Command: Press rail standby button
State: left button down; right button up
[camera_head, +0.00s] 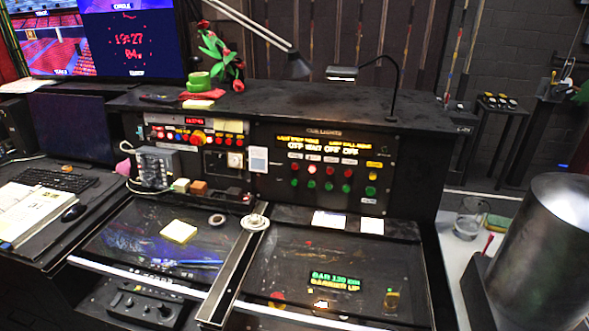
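The cue lights panel (386,147) stands upright on the right half of the console's back face. Its lit yellow display (323,147) has small, blurred labels above words that look like OFF, WAIT, OFF, OFF. Below is a row of red buttons (347,173) over a row of green buttons (347,188). The second red button (312,170) looks brighter and paler than the others. The labels are too small to tell which button is rail standby. Neither of my grippers is in view, and nothing covers the buttons.
A desk lamp (342,74) and a plant (220,50) stand on the console top. White papers (330,220) lie below the panel. A dark divider bar (235,268) crosses the desk. A silver cylinder (540,245) stands at the right. The space before the panel is clear.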

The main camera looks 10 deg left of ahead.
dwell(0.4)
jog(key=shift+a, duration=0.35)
